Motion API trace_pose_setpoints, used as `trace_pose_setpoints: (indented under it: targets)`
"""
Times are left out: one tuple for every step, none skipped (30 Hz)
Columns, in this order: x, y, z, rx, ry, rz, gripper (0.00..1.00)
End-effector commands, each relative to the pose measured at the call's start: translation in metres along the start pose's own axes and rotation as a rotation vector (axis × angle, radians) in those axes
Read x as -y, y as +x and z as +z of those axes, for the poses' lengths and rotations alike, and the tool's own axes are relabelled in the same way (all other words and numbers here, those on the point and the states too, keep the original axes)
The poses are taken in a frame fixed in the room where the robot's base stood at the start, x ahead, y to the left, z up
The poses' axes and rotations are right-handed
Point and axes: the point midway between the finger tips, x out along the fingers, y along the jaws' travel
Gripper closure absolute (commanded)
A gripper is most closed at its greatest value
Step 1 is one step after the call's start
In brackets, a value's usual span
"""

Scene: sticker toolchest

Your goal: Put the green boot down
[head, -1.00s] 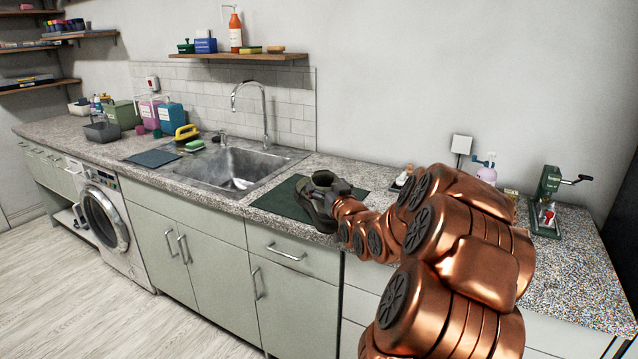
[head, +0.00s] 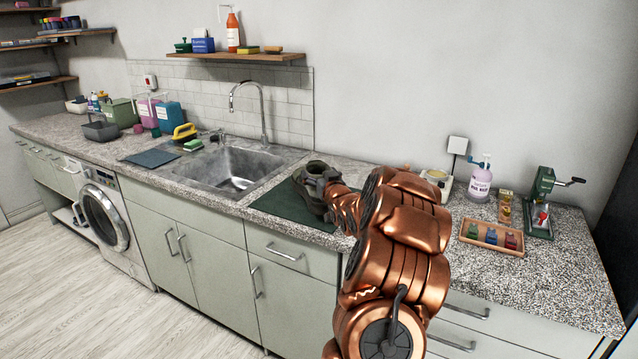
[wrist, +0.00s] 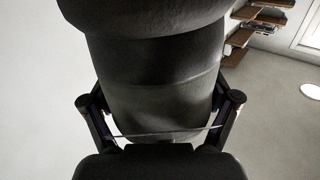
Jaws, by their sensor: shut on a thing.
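The green boot (head: 309,192) is dark grey-green and stands about upright at the dark green mat (head: 274,206) on the counter, right of the sink. I cannot tell whether its sole touches the mat. My gripper (head: 327,182) is shut on the boot from the right side, and my arm hides part of the mat. In the wrist view the boot (wrist: 158,90) fills the middle, with a dark finger on each side of it.
The steel sink (head: 228,172) with its tap is left of the mat. On the right are a small wooden tray (head: 468,240) of coloured pieces, a pump bottle (head: 480,183) and a green hand-cranked device (head: 542,195). Bare counter lies at the far right.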

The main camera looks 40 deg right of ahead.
Motion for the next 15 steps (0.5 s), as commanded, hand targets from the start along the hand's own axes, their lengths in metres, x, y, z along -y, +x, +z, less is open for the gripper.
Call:
trace_pose_setpoints:
  targets:
    - [0.000,0.001,-0.001,-0.003,-0.001,0.000,0.82]
    - [-0.001,0.001,-0.001,-0.002,-0.001,0.000,0.82]
    - [-0.001,0.002,0.001,-0.002,0.000,0.000,0.82]
    - [-0.001,0.001,0.002,-0.001,0.000,0.000,0.82]
    - [-0.001,0.001,0.004,-0.001,0.001,0.000,0.82]
    - [-0.001,0.001,0.007,0.001,0.001,0.000,0.82]
    - [-0.001,0.001,0.010,0.002,0.001,0.000,0.82]
    - [-0.001,0.001,0.014,0.003,0.001,0.000,0.82]
    - [-0.001,0.001,0.018,0.003,0.001,0.001,0.82]
    - [-0.001,0.001,0.021,0.002,0.001,0.000,0.82]
    - [-0.001,0.001,0.024,0.001,0.001,0.000,0.82]
    - [-0.002,0.001,0.028,0.000,0.002,0.000,0.82]
    - [-0.002,0.001,0.031,0.001,0.002,0.000,0.82]
    - [-0.002,0.001,0.033,0.000,0.002,0.000,0.82]
    - [-0.002,0.001,0.034,0.000,0.002,0.000,0.82]
